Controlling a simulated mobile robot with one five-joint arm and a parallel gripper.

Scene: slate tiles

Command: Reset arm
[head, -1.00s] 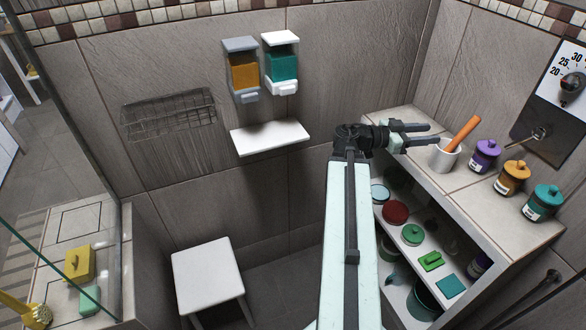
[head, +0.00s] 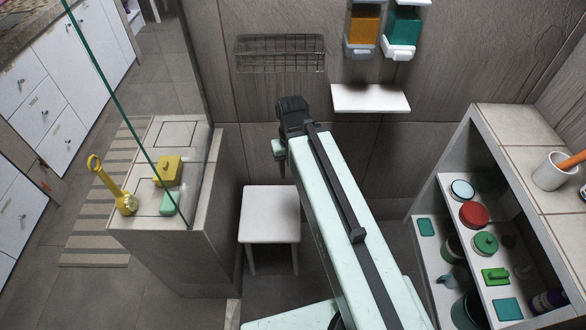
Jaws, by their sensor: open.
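My pale green and black arm reaches up from the bottom of the head view. Its wrist is at the top end, in front of the tiled wall and above the white stool (head: 270,213). My gripper (head: 280,153) hangs at the left of the wrist. Only a small pale green and dark part of it shows, and the fingertips are mostly hidden. It is open, and I see nothing held in it.
A glass panel (head: 135,100) stands left, by a tiled ledge (head: 178,135) with yellow and green items. A wire rack (head: 280,53), white shelf (head: 370,98) and two dispensers (head: 383,32) are on the wall. A shelf unit (head: 503,107) with jars and a white cup (head: 551,171) stands right.

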